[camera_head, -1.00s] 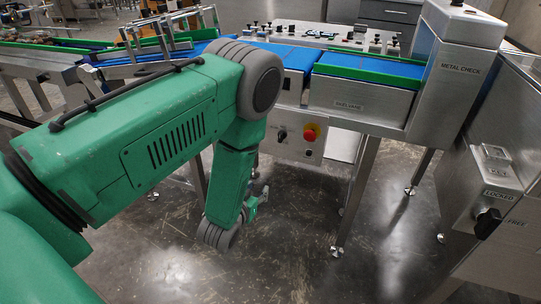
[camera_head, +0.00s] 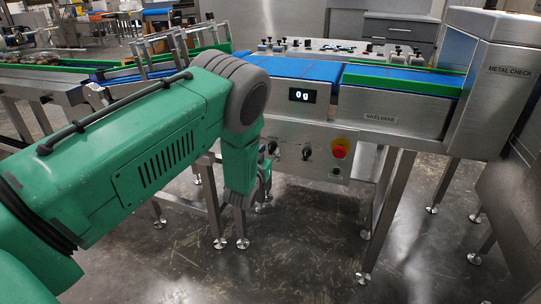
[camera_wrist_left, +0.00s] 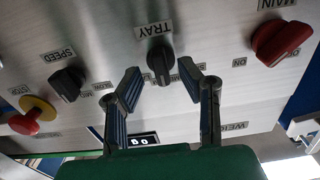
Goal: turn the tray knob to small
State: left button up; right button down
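The black tray knob (camera_wrist_left: 160,60) is on the steel control panel under an upside-down TRAY label in the left wrist view. In the head view it is likely the dark knob (camera_head: 272,147) beside my left forearm. My left gripper (camera_wrist_left: 160,74) is open, one finger on each side of the knob's lower part, with gaps visible. I cannot tell whether the fingertips touch the panel. The small position labels near the knob are partly hidden and too blurred to read, so its setting is unclear. In the head view my forearm largely hides the gripper. My right gripper is not in view.
The black SPEED knob (camera_wrist_left: 67,83) and red stop button (camera_wrist_left: 33,115) are on one side; the red MAIN switch (camera_wrist_left: 281,43) is on the other. Blue conveyor belts (camera_head: 400,78) run above.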

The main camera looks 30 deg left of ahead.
pick_arm(q)
jog(key=shift+w+a+f, duration=0.1)
jog(key=shift+w+a, duration=0.25)
jog(key=shift+a, duration=0.1)
jog(key=shift+d, duration=0.3)
grip_shut()
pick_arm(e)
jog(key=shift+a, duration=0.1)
